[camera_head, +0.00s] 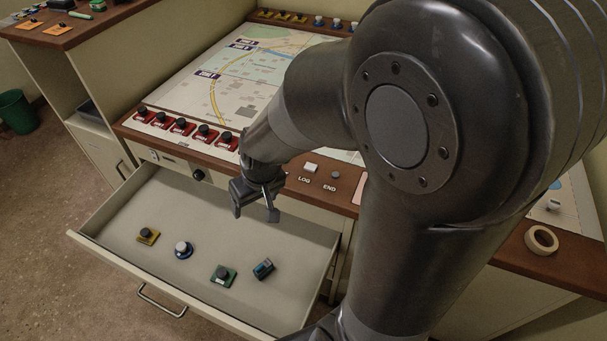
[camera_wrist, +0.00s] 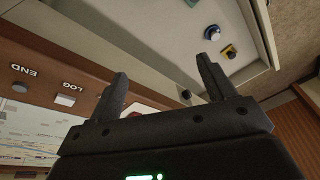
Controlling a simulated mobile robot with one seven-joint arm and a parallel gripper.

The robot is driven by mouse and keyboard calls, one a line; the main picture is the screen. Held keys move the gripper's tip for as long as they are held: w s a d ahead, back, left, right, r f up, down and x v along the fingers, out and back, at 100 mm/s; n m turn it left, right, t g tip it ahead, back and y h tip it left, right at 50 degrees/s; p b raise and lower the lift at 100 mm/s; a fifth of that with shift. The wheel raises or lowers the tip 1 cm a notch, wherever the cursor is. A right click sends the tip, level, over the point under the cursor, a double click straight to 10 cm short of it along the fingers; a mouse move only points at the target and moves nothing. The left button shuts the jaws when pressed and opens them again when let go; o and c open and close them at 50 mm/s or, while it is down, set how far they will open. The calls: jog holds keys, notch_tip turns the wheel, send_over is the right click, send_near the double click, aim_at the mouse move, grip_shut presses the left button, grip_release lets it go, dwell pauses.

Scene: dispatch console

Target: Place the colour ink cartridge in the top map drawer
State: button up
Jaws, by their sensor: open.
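The top map drawer (camera_head: 190,192) is pulled open below the console top. A small dark block with a blue band, which looks like the colour ink cartridge (camera_head: 263,268), lies on the drawer floor toward the front right. My gripper (camera_head: 255,207) is open and empty, above the back right part of the drawer and apart from the cartridge. The wrist view shows its two spread fingers (camera_wrist: 162,70) with nothing between them. Part of the drawer (camera_wrist: 170,30) shows there too, but the cartridge is out of that view.
The drawer also holds a yellow piece (camera_head: 148,236), a blue-based knob (camera_head: 183,249) and a green piece (camera_head: 223,275), left of the cartridge. The console top bears a map (camera_head: 240,75), red switches (camera_head: 182,127) and LOG and END buttons. A tape roll (camera_head: 541,240) lies at right.

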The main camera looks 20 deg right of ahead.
jog(key=s+d+r+m+t, duration=0.1)
jog(key=s+d+r, duration=0.2)
jog(key=r, duration=0.6)
jog(key=s+d+r+m+t+h, duration=0.1)
jog(key=s+d+r, duration=0.3)
jog(key=s+r, duration=0.4)
jog(key=shift+d+r+m+t+h, duration=0.3)
jog(key=shift+r+m+t, duration=0.1)
jog(key=shift+t, duration=0.2)
